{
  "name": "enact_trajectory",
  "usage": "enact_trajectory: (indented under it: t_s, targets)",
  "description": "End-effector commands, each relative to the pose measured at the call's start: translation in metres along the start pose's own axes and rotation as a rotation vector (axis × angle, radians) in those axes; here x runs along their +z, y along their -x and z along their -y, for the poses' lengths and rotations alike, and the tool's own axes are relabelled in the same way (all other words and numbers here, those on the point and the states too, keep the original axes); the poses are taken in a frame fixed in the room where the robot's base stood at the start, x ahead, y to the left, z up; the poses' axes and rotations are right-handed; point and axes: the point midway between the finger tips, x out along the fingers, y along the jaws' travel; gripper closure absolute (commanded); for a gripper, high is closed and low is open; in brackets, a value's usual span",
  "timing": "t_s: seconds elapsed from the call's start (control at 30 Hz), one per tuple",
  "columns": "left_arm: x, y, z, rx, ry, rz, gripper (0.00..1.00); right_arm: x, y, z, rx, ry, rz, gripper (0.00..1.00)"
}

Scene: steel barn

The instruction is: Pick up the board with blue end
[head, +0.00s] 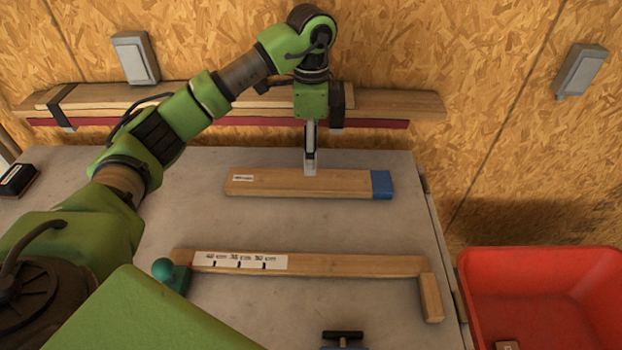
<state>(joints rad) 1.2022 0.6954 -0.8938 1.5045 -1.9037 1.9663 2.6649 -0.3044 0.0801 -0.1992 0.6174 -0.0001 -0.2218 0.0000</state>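The board with the blue end (290,184) lies flat on the grey table, toward its back. It is light wood, with a small white label near its left end and a blue right end (381,184). My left gripper (310,168) points straight down over the middle of this board. Its fingertips overlap the board's back edge in the head view. The fingers show edge-on, so I cannot tell the gap between them or whether they touch the board. My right gripper is not in view.
A longer board with a centimetre scale (340,265) lies nearer, with a green knob (162,268) at its left and a short wood block (431,297) at its right. A red bin (540,262) stands right of the table. Strapped planks (400,104) run along the back wall.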

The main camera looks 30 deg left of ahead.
Motion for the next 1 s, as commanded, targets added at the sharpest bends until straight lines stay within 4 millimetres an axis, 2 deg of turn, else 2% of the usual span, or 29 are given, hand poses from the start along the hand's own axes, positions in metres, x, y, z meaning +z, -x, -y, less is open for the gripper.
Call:
enact_trajectory:
  t_s: [0.1, 0.2, 0.47, 0.7, 0.83, 1.0]
  targets:
    - [0.001, -0.023, -0.001, 0.003, 0.001, 0.003, 0.28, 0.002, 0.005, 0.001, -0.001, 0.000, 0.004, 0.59]
    - [0.001, -0.037, 0.000, 0.001, 0.002, 0.002, 0.28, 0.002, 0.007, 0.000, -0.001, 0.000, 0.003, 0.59]
    - [0.003, -0.057, 0.003, 0.002, 0.002, 0.003, 0.28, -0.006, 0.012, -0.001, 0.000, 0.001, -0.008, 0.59]
    - [0.007, -0.091, 0.008, 0.001, 0.002, 0.003, 0.28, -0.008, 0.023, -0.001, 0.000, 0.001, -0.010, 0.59]
    - [0.007, -0.099, 0.008, -0.001, 0.001, 0.001, 0.28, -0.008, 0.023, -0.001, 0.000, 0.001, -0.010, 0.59]
    - [0.007, -0.100, 0.009, -0.001, 0.001, 0.001, 0.28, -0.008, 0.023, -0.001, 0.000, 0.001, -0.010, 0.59]
